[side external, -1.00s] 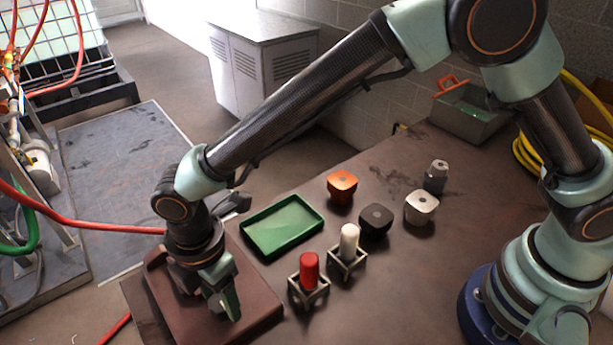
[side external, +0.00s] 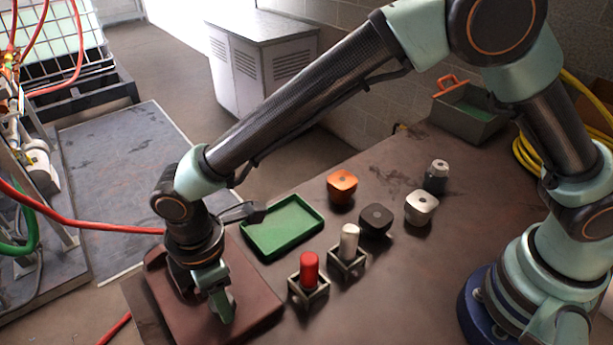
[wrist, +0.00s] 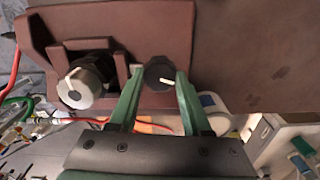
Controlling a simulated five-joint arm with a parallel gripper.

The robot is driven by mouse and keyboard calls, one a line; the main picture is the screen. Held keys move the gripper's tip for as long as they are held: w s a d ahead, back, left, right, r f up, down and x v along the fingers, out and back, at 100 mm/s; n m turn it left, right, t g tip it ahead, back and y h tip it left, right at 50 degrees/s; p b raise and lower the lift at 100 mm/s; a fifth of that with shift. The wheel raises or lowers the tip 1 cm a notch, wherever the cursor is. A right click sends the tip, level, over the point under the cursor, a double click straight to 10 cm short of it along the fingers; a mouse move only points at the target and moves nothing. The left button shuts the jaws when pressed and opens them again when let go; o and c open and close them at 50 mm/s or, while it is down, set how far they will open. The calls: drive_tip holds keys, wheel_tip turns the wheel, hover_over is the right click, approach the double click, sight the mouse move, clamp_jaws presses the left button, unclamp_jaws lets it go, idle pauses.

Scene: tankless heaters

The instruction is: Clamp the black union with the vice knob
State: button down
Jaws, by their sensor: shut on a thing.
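The vice is a brown block with a flat base (side external: 262,305) at the table's front left corner. The dark, faceted vice knob (wrist: 159,75) with a white pointer line sits between my green fingertips. My gripper (wrist: 159,80) is shut on it; in the side view, my gripper (side external: 222,308) points down at the vice. A black ribbed fitting with a pale grey end, seemingly the black union (wrist: 83,82), sits in the vice left of the knob. My gripper and wrist hide it in the side view.
A green tray (side external: 262,250) lies beside the vice. Red (side external: 309,270) and white (side external: 348,243) cylinders stand in small holders. Orange (side external: 342,186), black (side external: 376,218) and white (side external: 421,206) rounded pieces and a grey fitting (side external: 436,177) stand behind. A red hose (side external: 95,227) passes at left.

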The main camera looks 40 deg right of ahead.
drive_tip(key=m, duration=0.4)
drive_tip(key=shift+m, duration=0.3)
drive_tip(key=m, duration=0.3)
drive_tip(key=shift+r+m, duration=0.1)
drive_tip(key=shift+m, duration=0.3)
drive_tip(key=m, duration=0.4)
drive_tip(key=shift+m, duration=2)
drive_tip(key=c, duration=0.6)
unclamp_jaws()
